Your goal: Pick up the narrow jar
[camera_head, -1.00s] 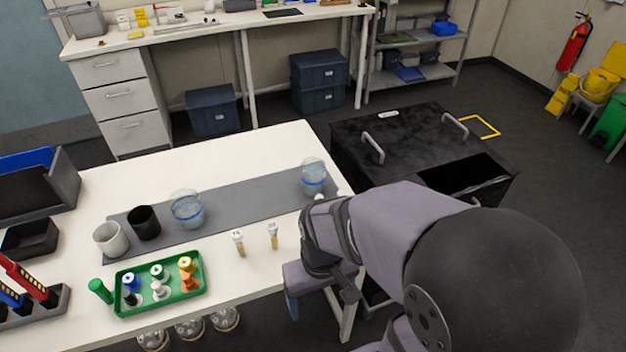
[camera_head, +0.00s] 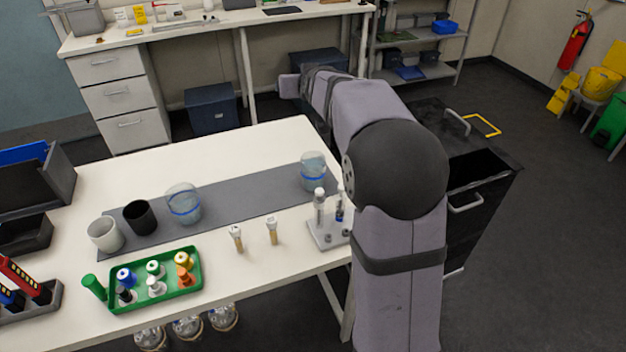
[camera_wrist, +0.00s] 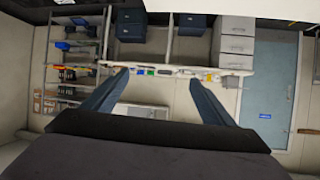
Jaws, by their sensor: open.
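Two clear jars with blue bands stand on the grey mat (camera_head: 240,199) in the head view. The narrower one (camera_head: 313,171) is upright near the mat's right end. The wider one (camera_head: 184,205) stands left of the mat's middle. My gripper's fingers show in the wrist view (camera_wrist: 159,78), spread wide with nothing between them. In the head view my arm reaches up past the table's right side, and its end is raised beyond the narrow jar, apart from it. The wrist view looks towards the far bench, appears upside down, and shows neither jar.
A white cup (camera_head: 106,234) and a black cup (camera_head: 140,217) stand at the mat's left. A green tray (camera_head: 200,284) of small bottles, two small vials (camera_head: 272,231) and a tube rack (camera_head: 322,236) lie nearer the front. A black drawer cart (camera_head: 482,222) stands right.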

